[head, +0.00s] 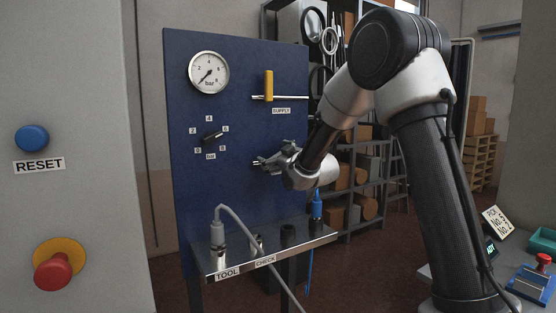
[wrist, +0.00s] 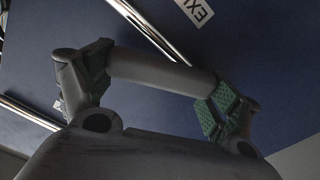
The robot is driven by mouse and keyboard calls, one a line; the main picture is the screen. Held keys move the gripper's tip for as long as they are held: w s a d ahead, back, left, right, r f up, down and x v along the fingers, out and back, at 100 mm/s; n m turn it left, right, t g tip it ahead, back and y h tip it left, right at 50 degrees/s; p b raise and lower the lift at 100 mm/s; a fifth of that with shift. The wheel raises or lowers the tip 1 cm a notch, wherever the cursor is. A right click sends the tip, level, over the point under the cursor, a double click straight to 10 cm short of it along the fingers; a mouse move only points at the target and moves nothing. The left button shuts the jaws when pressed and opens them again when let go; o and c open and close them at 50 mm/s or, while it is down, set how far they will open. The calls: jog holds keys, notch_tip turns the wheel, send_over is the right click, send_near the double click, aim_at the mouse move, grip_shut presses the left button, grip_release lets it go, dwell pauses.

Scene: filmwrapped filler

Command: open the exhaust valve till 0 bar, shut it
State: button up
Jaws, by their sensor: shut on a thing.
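The exhaust valve's handle shows in the wrist view as a thick grey bar (wrist: 160,74). My gripper (head: 270,160) is at the lower right of the blue panel and hides the valve in the head view. In the wrist view the green pads of my gripper press on the two ends of the bar. A partly cut-off label starting "EX" (wrist: 195,10) is beside a bright metal pipe (wrist: 148,27). How far the valve is turned, I cannot tell. The pressure gauge (head: 209,72) has its needle pointing lower left, near the low end of the scale.
The yellow supply handle (head: 268,85) stands upright across its pipe. A black regulator knob (head: 213,136) is to the left. A shelf (head: 235,264) below carries a plugged-in hose (head: 218,230). A RESET button (head: 31,138) and red stop button (head: 53,270) are at far left.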

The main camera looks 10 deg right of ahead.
aim_at(261, 152)
jog(key=n, duration=0.2)
jog(key=a+n, duration=0.1)
jog(key=n, duration=0.1)
jog(key=r+n, duration=0.1)
jog(key=n, duration=0.1)
jog(key=shift+s+a+n, duration=0.25)
jog(key=shift+a+n, duration=0.05)
jog(key=shift+a, duration=0.05)
jog(key=n, duration=0.1)
jog(key=a+n, duration=0.1)
jog(key=n, duration=0.1)
jog(key=shift+s, duration=0.2)
jog(key=shift+s+a+n, duration=0.1)
jog(key=shift+a+n, duration=0.15)
jog(key=shift+n, duration=0.5)
jog(key=shift+a+n, duration=0.2)
jog(key=shift+n, duration=0.55)
jog(key=shift+f, duration=0.1)
jog(key=o, duration=1.2)
jog(key=v, duration=1.2)
